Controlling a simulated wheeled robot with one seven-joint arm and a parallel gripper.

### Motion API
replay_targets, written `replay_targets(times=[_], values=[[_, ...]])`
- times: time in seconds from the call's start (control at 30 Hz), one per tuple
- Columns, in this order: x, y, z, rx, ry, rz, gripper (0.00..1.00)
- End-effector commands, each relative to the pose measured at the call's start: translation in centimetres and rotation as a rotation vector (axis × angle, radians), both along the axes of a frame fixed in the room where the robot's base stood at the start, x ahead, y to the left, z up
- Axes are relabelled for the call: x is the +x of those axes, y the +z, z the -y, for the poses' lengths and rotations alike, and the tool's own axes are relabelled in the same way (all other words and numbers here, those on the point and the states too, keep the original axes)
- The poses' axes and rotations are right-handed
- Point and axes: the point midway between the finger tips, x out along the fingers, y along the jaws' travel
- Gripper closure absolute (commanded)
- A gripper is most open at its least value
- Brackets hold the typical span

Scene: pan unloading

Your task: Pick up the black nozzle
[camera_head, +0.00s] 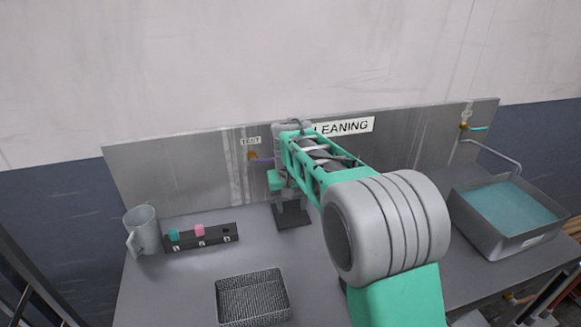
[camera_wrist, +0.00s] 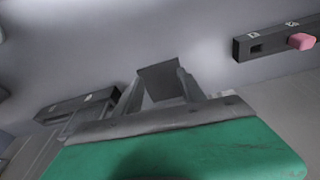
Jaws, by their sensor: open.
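My gripper (camera_wrist: 160,88) is open, and its two grey fingers point toward the back of the work surface. It also shows in the head view (camera_head: 287,194), partly hidden by my arm. A dark, flat, squarish piece (camera_wrist: 160,76) shows between and beyond the fingers; I cannot tell whether they touch it. It seems to match the dark plate (camera_head: 292,215) below my gripper. A black rack (camera_head: 203,237) holds a teal nozzle (camera_head: 173,235) and a pink nozzle (camera_head: 200,230). Its right slot looks dark or empty. I cannot make out the black nozzle for certain.
A grey jug (camera_head: 143,230) stands left of the rack. A mesh basket (camera_head: 222,300) lies at the front. A grey tub (camera_head: 485,245) of blue liquid stands at the right. A metal back panel (camera_head: 180,180) closes the rear. The surface between rack and basket is clear.

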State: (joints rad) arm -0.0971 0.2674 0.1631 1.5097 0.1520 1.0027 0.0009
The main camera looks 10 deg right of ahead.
Motion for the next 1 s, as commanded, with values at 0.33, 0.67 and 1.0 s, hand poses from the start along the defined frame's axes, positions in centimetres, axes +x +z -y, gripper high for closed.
replay_targets(times=[0.33, 0.67, 1.0], values=[[6.7, 13.0, 1.2, 0.029, -0.142, 0.192, 0.53], [8.3, 8.5, 1.4, 0.030, -0.141, 0.191, 0.53], [9.1, 6.3, 1.5, 0.031, -0.141, 0.196, 0.53]])
